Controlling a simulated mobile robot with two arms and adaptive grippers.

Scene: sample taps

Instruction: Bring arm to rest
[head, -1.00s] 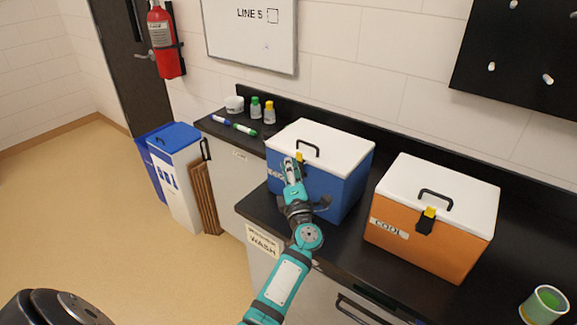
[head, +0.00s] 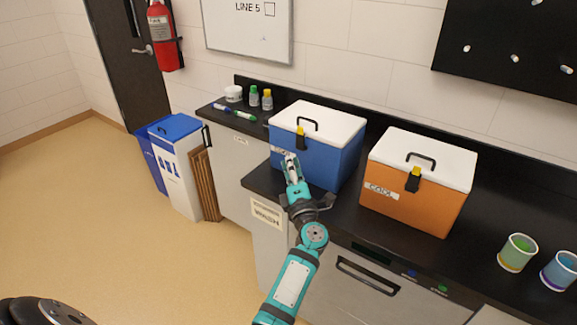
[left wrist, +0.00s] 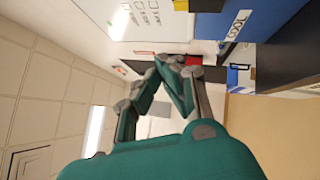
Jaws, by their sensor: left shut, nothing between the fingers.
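My left gripper (head: 291,168) is teal and grey, and it is shut and empty. In the head view it is in front of the blue cooler (head: 318,160), overlapping the lower left of its front face. In the left wrist view the fingers (left wrist: 170,65) come together at their tips with nothing between them. The blue cooler also shows in the left wrist view (left wrist: 215,28), at the top. My right gripper is not in view.
An orange cooler (head: 410,205) with a white lid stands right of the blue one on the black counter. Two cups, one green (head: 517,253) and one blue-purple (head: 560,271), stand at the right. Bins (head: 175,165) stand on the floor.

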